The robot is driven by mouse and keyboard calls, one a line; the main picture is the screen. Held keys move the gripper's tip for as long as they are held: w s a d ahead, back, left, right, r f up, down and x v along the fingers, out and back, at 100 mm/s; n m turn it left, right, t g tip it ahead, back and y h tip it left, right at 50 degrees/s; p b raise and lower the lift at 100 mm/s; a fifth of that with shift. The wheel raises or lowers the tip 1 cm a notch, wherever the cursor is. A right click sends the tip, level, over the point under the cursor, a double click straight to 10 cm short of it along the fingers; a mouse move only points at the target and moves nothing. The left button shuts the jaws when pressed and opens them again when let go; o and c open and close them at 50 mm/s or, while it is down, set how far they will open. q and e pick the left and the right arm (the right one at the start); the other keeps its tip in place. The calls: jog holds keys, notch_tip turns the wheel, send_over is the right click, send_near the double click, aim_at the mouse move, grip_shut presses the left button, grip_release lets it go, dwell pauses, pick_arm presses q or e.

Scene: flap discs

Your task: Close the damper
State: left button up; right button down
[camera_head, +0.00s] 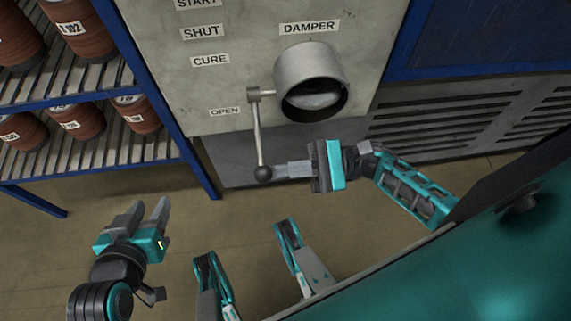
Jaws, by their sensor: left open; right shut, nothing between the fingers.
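The damper (308,68) is a short round metal pipe stub on the grey panel, under a DAMPER label. A pale disc shows inside its mouth. Its lever (258,135) hangs almost straight down from a pivot at the pipe's left side and ends in a dark ball knob (263,174). My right gripper (279,172) is shut and empty, with its fingertips at the right side of the knob; I cannot tell whether they touch. My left gripper (151,203) is open and empty, low at the left, well away from the lever.
The panel carries START, SHUT (202,33), CURE and OPEN (225,111) labels left of the damper. A blue rack (196,169) with several brown rolls stands at the left. A louvred grey panel (440,120) is at the right. The floor below is clear.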

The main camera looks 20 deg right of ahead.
jog(key=r+m+p, duration=0.1)
jog(key=s+r+m+t+p, duration=0.1)
jog(key=m, duration=0.1)
jog(key=shift+s+a+r, duration=0.15)
jog(key=shift+s+a, duration=0.15)
pick_arm(q)
jog(key=s+a+r+y+p, duration=0.1)
jog(key=a+r+p, duration=0.1)
jog(key=r+p, duration=0.4)
jog(key=s+a+r+p, duration=0.1)
jog(key=a+r+p, duration=0.1)
jog(key=r+p, duration=0.4)
jog(key=shift+s+a+y+p, duration=0.2)
jog(key=shift+a+y+p, duration=0.15)
jog(key=shift+p, duration=2.45)
pick_arm(e)
notch_tip(320, 180, up, 16)
jog(key=m+t+h, duration=0.3)
jog(key=m+t, duration=0.2)
jog(key=m, duration=1)
jog(key=shift+s+a+m, duration=0.2)
jog(key=shift+s+m, duration=0.15)
jog(key=shift+m, duration=0.05)
pick_arm(q)
jog(key=shift+d, duration=0.1)
pick_arm(e)
jog(key=shift+f, duration=0.2)
